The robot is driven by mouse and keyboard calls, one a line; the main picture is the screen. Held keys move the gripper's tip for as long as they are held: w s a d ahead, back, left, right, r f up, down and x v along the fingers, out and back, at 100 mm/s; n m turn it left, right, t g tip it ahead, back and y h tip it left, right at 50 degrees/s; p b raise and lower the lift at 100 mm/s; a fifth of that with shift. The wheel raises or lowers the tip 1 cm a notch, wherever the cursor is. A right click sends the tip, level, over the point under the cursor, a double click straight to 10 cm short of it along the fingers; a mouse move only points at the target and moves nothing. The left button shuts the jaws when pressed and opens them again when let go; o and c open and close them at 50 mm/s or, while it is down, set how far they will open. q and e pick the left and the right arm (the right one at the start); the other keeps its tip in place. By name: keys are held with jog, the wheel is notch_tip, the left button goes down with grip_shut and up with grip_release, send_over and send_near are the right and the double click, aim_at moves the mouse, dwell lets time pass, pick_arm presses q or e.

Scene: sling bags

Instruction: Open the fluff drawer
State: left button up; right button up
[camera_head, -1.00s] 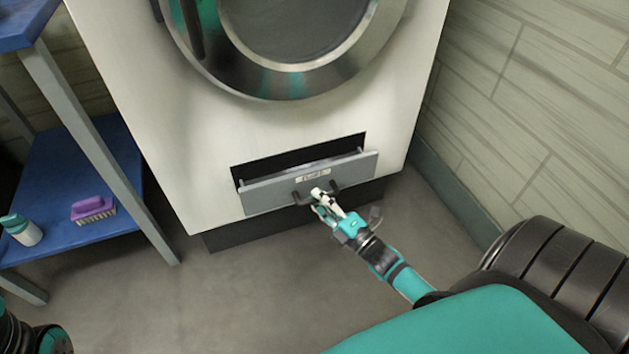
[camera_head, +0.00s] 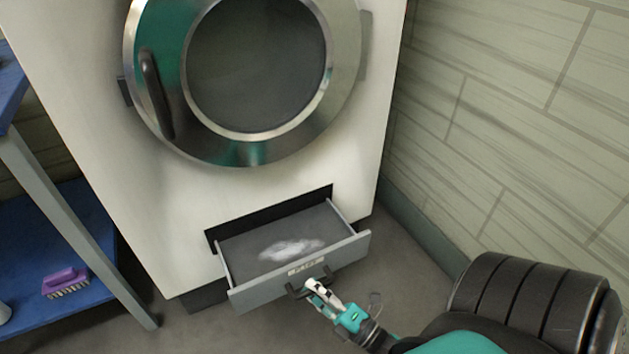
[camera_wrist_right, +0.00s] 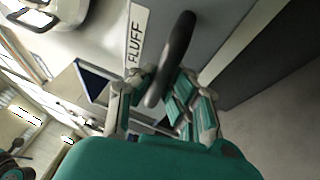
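The fluff drawer (camera_head: 300,268) is a grey drawer low in the front of the white dryer. It is pulled well out, and whitish fluff (camera_head: 291,249) lies inside. Its front bears a FLUFF label, which also shows in the right wrist view (camera_wrist_right: 137,36). A dark bar handle (camera_head: 295,292) sits on the front, seen close in the wrist view (camera_wrist_right: 180,45). My right gripper (camera_head: 316,288) is at the handle, its fingers (camera_wrist_right: 158,98) on either side of the bar and closed on it. My left gripper is out of view.
The dryer (camera_head: 90,150) has a round door (camera_head: 255,75), which is shut, above the drawer. A blue shelf unit (camera_head: 75,245) with a purple brush (camera_head: 66,281) stands at the left. A tiled wall (camera_head: 500,130) is at the right. Grey floor lies in front.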

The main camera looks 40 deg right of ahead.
jog(key=o, duration=0.6)
jog(key=shift+c, duration=0.2)
jog(key=shift+s, duration=0.1)
jog(key=v, duration=1.2)
